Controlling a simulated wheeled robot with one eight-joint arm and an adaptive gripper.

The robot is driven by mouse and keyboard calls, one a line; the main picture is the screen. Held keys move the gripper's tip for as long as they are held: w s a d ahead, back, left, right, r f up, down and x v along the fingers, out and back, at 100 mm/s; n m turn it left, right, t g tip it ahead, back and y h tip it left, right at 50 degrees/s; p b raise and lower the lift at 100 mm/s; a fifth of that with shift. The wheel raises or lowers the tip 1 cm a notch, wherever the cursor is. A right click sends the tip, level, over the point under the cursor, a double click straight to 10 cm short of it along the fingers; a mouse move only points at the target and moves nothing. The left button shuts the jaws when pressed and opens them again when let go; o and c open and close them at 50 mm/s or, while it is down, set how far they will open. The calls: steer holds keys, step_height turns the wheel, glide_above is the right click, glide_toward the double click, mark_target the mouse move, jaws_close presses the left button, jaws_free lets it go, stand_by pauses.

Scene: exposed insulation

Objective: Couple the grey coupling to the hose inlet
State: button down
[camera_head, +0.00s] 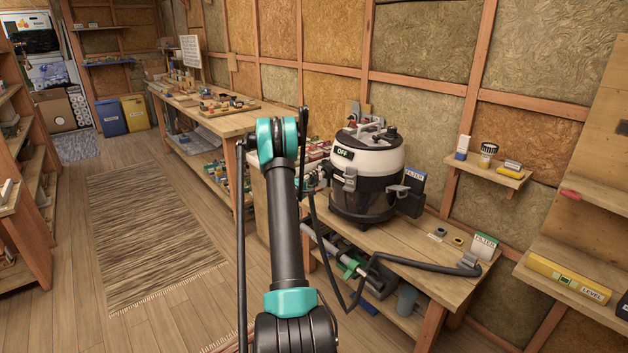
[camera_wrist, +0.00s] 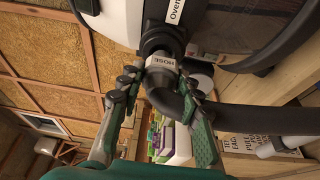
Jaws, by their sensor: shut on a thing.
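The hose inlet (camera_wrist: 158,40) is a dark round port on the vacuum's side, at the top of the wrist view. A pale collar marked HOSE (camera_wrist: 161,62) sits directly under it. My gripper (camera_wrist: 165,78) is shut on the grey coupling (camera_wrist: 164,98), a dark grey bent piece at the end of the hose (camera_wrist: 265,119). The coupling lies close below the inlet, roughly in line with it; I cannot tell whether it is seated. In the head view the vacuum (camera_head: 365,185) stands on the bench, its display reading OFF. My arm partly hides the coupling there.
The hose loops below the bench edge, then lies across the bench top (camera_head: 400,238) to a grey end piece (camera_head: 468,263). A long workbench (camera_head: 225,123) stands behind. The floor with the striped rug (camera_head: 145,230) is clear.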

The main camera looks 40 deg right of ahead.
steer(key=shift+d, duration=1.25)
steer(key=c, duration=1)
jaws_free()
steer(key=shift+a, duration=0.15)
steer(key=v, duration=1.1)
steer(key=shift+a, duration=0.35)
steer(key=s+a+r+m+y, duration=0.1)
steer(key=s+a+r+y, duration=0.1)
steer(key=s+a, duration=0.25)
steer(key=s+a+r+m+g+y, duration=0.1)
steer(key=s+a+r+y, duration=0.15)
steer(key=a, duration=0.35)
steer(key=s+a+r+m+y, duration=0.1)
steer(key=s+a+y, duration=0.1)
steer(key=s+a, duration=0.3)
steer(key=s+a+f+y, duration=0.1)
steer(key=s+a+y, duration=0.2)
steer(key=s+a, duration=0.4)
steer(key=s+a+f+m+g+y, duration=0.1)
steer(key=s+a+f+y, duration=0.1)
steer(key=s+a, duration=0.6)
steer(key=s+a+f+y, duration=0.2)
steer(key=s+a+y, duration=0.3)
steer(key=s+a, duration=0.3)
steer(key=shift+s+a+g, duration=0.15)
steer(key=shift+a, duration=0.95)
steer(key=shift+s+a+g, duration=0.1)
steer(key=shift+a+g, duration=0.05)
steer(key=shift+a, duration=0.9)
